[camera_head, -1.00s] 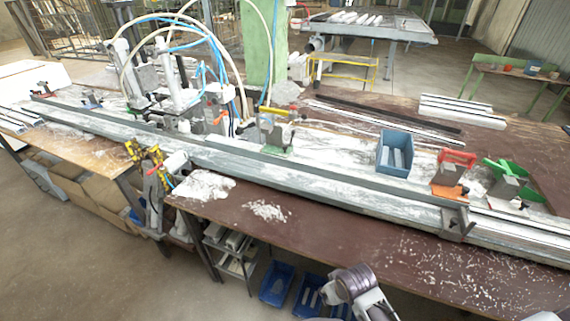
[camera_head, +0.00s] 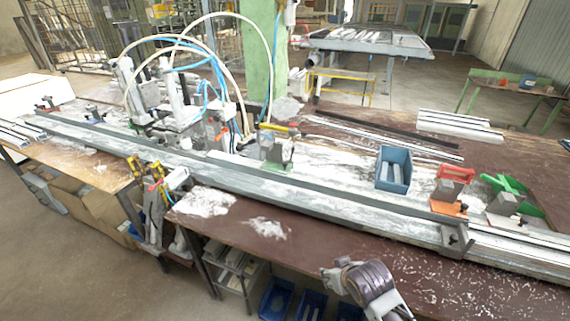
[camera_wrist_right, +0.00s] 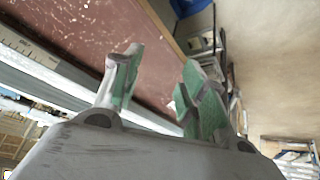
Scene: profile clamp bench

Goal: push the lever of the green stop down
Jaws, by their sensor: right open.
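A stop with a bright green raised lever (camera_head: 507,183) stands at the right end of the long metal profile rail (camera_head: 330,194). Its grey block (camera_head: 505,203) sits in front of the lever. Further left, another stop has a green base (camera_head: 278,166) and a yellow lever (camera_head: 279,130). My right arm comes in at the bottom of the head view, in front of the bench and well apart from both stops. In the right wrist view my right gripper (camera_wrist_right: 157,82) is open and empty, with green pads on its fingers. My left gripper is not in view.
An orange stop (camera_head: 448,207) with a red lever stands beside the green-levered one. A blue bin (camera_head: 394,169) lies behind the rail. A clamp unit with hoses (camera_head: 170,95) stands at the left. The brown bench front (camera_head: 330,242) is largely clear.

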